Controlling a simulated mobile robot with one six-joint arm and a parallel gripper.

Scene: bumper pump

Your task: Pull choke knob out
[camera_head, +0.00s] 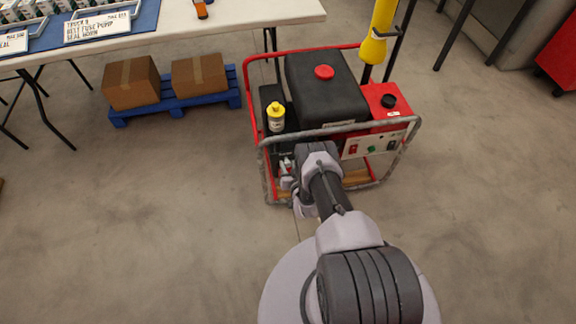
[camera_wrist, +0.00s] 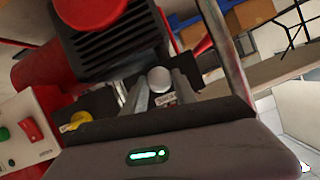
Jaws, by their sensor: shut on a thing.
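The pump set (camera_head: 325,90) stands on the floor in a tube frame, with a black tank and red cap. In the wrist view, my gripper (camera_wrist: 163,88) has its two grey fingers on either side of a small pale round knob (camera_wrist: 159,77), which I take for the choke knob, and is shut on it. A small label with hard-to-read lettering sits by the fingers. The knob's shaft is hidden, so I cannot tell how far out it is. In the head view my arm reaches the front left of the pump, and the knob cannot be made out.
The frame's front tube (camera_head: 335,129) runs close to my arm; a frame tube (camera_wrist: 225,50) also shows beside the fingers. A red switch (camera_wrist: 31,130) is at left. A yellow-capped bottle (camera_head: 275,117) stands by the tank. A blue pallet (camera_head: 180,106) with cartons is at left; the foreground floor is clear.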

